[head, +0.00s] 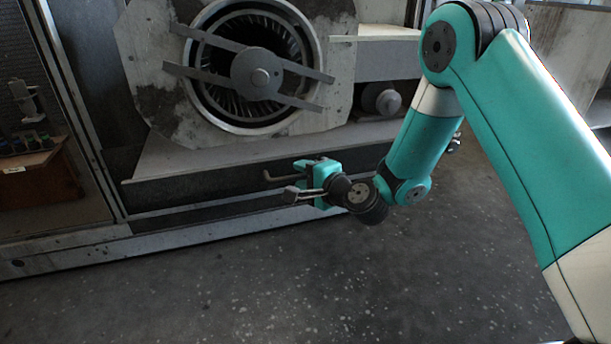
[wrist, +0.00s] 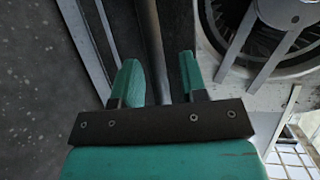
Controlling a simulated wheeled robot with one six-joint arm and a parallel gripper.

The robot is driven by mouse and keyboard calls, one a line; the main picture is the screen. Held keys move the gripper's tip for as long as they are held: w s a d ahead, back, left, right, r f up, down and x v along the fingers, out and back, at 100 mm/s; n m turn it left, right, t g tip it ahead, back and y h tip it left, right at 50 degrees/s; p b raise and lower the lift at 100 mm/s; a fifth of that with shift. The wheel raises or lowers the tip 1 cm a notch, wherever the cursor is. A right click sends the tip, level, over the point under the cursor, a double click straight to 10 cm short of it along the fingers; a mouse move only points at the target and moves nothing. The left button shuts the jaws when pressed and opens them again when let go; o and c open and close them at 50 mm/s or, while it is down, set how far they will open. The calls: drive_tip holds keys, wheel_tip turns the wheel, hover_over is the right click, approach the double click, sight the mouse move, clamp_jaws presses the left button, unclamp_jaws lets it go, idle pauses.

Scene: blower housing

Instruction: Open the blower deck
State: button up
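The blower deck (head: 215,160) is a pale ledge with a dark front face, below the round blower in the head view. Its dark front also shows in the wrist view (wrist: 181,28). A thin bar handle (head: 279,177) stands out from the deck front, partly hidden by my gripper (head: 312,172). In the wrist view the handle (wrist: 150,30) runs between the two teal fingers of my gripper (wrist: 160,72). The fingers are apart, with gaps visible on both sides of the bar. I cannot tell whether the fingertips reach fully around it.
The round blower (head: 257,73) with two cross bars sits in a worn pale plate above the deck. A frame rail (head: 170,232) runs along the floor below. A wooden box (head: 40,180) stands behind a panel at left. The speckled floor (head: 250,290) in front is clear.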

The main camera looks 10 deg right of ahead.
drive_tip(key=b+v, duration=1.2)
drive_tip(key=b, duration=0.2)
drive_tip(key=shift+d, duration=0.1)
